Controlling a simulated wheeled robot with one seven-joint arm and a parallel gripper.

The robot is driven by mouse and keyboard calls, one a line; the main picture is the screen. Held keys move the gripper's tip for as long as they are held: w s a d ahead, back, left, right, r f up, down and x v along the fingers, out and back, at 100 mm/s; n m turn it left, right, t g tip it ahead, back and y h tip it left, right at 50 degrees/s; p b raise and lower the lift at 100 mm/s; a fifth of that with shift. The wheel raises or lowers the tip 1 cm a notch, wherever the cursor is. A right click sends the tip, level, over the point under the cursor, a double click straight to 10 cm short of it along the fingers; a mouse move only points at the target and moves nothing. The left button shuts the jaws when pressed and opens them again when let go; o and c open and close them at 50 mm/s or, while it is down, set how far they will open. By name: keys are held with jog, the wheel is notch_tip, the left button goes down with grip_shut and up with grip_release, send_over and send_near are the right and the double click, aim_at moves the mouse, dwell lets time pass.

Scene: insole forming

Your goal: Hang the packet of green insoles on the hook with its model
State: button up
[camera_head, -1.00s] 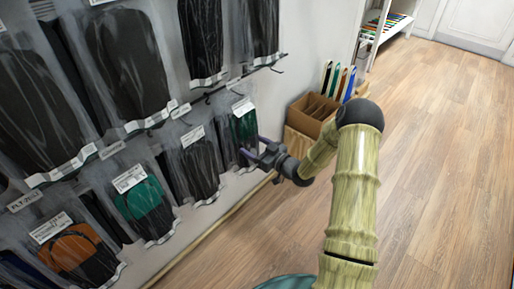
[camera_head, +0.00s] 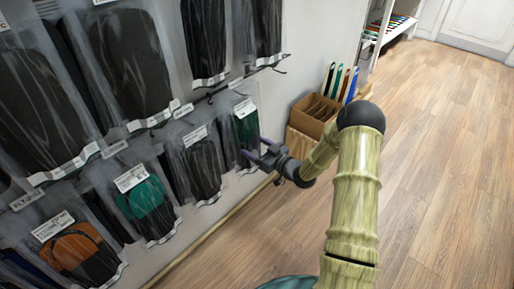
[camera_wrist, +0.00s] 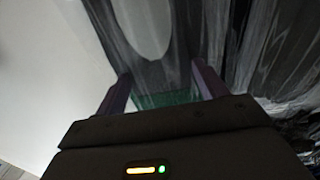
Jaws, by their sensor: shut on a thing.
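The packet of green insoles (camera_head: 244,128) is a clear bag with a white label, at the right end of the lower row in the head view. My gripper (camera_head: 257,150) is shut on it from the right, near its lower part. In the wrist view the bag's green part (camera_wrist: 165,98) shows between the two purple fingers of my gripper (camera_wrist: 160,80). The bag's upper end is close to the end of the hook rail (camera_head: 220,92). I cannot tell whether it rests on a hook.
Packets of black insoles (camera_head: 203,168) hang just left, close to the held bag. Another green and black packet (camera_head: 146,198) and an orange and black one (camera_head: 82,250) hang farther left. A brown cardboard box (camera_head: 314,113) stands behind my gripper. The floor (camera_head: 440,150) at right is clear.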

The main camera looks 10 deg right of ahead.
jog(key=o, duration=1.1)
jog(key=p+v, duration=0.4)
jog(key=v, duration=1.3)
jog(key=shift+s+p, duration=0.2)
jog(key=shift+p, duration=0.15)
jog(key=shift+d, duration=0.15)
